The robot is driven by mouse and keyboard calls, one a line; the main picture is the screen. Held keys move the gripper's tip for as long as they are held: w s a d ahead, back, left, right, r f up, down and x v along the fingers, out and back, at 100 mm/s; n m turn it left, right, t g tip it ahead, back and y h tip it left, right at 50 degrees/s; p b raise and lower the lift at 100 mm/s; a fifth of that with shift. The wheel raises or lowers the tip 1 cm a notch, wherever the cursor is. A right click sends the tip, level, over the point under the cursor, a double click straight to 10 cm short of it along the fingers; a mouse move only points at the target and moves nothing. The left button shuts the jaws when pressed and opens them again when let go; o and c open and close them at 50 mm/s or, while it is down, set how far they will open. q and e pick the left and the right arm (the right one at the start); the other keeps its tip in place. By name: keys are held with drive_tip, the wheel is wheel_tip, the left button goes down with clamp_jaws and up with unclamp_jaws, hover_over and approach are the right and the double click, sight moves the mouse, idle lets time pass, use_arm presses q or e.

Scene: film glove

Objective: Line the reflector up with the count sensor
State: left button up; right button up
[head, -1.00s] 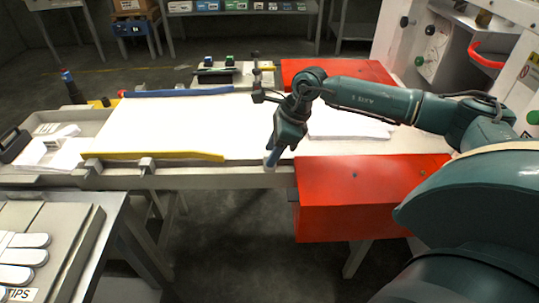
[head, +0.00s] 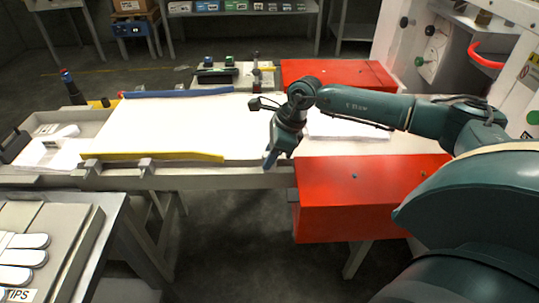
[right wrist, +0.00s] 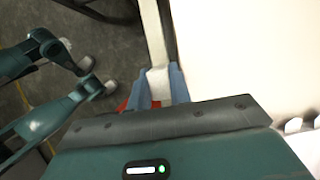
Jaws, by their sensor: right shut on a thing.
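My right gripper (head: 271,162) is at the near edge of the white conveyor belt (head: 200,125), pointing down, just left of the near red box. It is shut on a small pale piece (right wrist: 158,80), which I take to be the reflector; the blue fingers (right wrist: 178,84) hide most of it. In the right wrist view the piece sits over the pale side rail (right wrist: 154,35); whether they touch I cannot tell. My left gripper is not in view.
A red box (head: 365,190) stands at the near side of the belt and another (head: 335,73) at the far side. A yellow guide (head: 150,156) and a blue guide (head: 178,92) flank the belt. A tray of pale glove shapes (head: 22,240) is at lower left.

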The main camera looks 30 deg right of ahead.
sight(248, 170)
clamp_jaws()
drive_tip(key=w+a, duration=0.2)
drive_tip(key=a, duration=0.1)
drive_tip(key=o, duration=0.9)
unclamp_jaws()
drive_tip(key=shift+s, duration=0.1)
drive_tip(key=v, duration=1.3)
drive_tip(key=shift+s+r, duration=0.1)
